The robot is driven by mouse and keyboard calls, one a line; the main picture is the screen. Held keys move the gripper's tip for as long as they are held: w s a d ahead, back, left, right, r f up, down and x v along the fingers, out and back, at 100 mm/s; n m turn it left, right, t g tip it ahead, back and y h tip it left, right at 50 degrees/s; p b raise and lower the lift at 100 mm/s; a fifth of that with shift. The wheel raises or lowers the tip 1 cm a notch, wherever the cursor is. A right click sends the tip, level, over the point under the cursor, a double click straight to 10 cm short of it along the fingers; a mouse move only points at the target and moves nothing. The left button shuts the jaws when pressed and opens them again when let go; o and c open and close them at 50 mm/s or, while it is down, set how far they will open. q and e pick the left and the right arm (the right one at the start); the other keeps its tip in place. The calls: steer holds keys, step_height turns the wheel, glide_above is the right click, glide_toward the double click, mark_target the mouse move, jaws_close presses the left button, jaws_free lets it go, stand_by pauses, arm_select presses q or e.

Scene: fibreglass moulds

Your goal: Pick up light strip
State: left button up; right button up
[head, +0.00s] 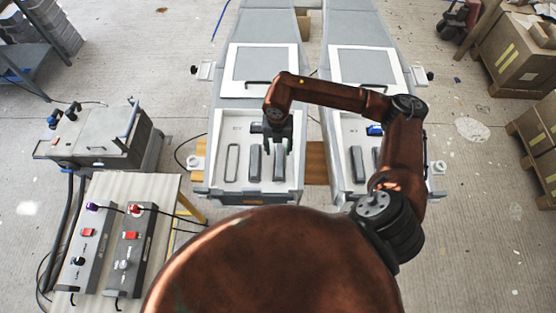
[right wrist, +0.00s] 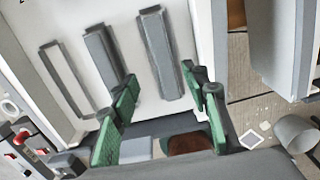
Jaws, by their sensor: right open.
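Two dark grey light strips lie side by side in the white recess of the left mould (head: 223,120). The left strip (head: 254,165) and the right strip (head: 279,170) also show in the right wrist view, as the middle bar (right wrist: 103,52) and the bar nearest the wall (right wrist: 160,55). An empty outlined slot (head: 232,163) is left of them. My right gripper (head: 278,148) is open and empty, pointing down over the right strip. Its green-padded fingers (right wrist: 160,92) are spread apart in the wrist view; contact with the strip cannot be told. My left gripper is not in view.
A second mould (head: 342,125) stands to the right, with similar strips and a small blue item (head: 375,130). A bench with control boxes (head: 85,250) and a grey machine (head: 90,140) stand at left. Cartons (head: 515,50) are at far right. Floor between is mostly clear.

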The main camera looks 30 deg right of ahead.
mark_target(280, 160)
steer(key=f, duration=0.2)
steer(key=f+p, duration=0.1)
steer(key=f, duration=0.3)
steer(key=shift+s+d+f+p, duration=0.15)
steer(key=shift+s+p, duration=0.15)
steer(key=shift+p, duration=0.05)
steer(key=shift+f, duration=0.35)
jaws_close()
